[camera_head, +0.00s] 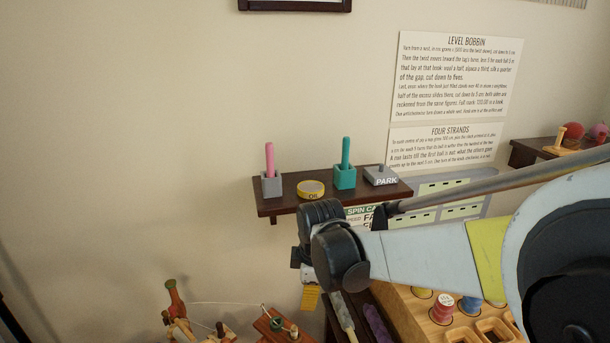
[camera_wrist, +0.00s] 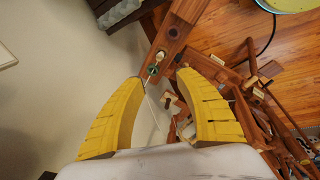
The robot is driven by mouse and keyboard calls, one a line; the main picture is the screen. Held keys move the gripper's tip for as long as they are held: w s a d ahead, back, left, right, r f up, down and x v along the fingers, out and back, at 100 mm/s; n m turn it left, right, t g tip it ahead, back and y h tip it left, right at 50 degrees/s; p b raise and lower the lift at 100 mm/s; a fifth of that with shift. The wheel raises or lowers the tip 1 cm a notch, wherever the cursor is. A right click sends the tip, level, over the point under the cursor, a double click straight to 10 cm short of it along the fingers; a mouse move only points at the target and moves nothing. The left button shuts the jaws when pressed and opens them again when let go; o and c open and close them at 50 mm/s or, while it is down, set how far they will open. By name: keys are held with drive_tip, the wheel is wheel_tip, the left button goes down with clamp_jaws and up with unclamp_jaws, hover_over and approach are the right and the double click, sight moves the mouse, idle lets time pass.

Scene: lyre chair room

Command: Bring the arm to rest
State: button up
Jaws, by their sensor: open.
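My arm reaches in from the right in the head view, with its wrist in front of the wall shelf's lower edge. My gripper (camera_head: 311,299) hangs below the wrist there, mostly hidden, with one yellow finger showing. In the wrist view my gripper (camera_wrist: 158,108) has its two curved yellow fingers spread wide apart. Nothing is between the fingertips. Below and beyond them is a reddish wooden apparatus (camera_wrist: 176,40) with a thin white thread. I see no contact between the fingers and it.
A dark wall shelf (camera_head: 290,206) holds a grey cup with a pink peg (camera_head: 271,186), a yellow tape ring (camera_head: 311,188), a teal cup with a peg (camera_head: 345,176) and a grey PARK block (camera_head: 381,177). A wooden spool rack (camera_head: 408,310) stands below the arm. Wall at left is bare.

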drive_tip(key=s+d+r+m+t, duration=0.2)
drive_tip(key=s+d+r+m, duration=0.75)
drive_tip(key=d, duration=0.25)
drive_tip(key=s+d+f+m+t+h, duration=0.1)
drive_tip(key=s+d+m+t, duration=0.1)
drive_tip(key=s+d+m, duration=0.4)
drive_tip(key=s+m, duration=0.2)
drive_tip(key=s, duration=0.2)
drive_tip(key=shift+d, duration=0.2)
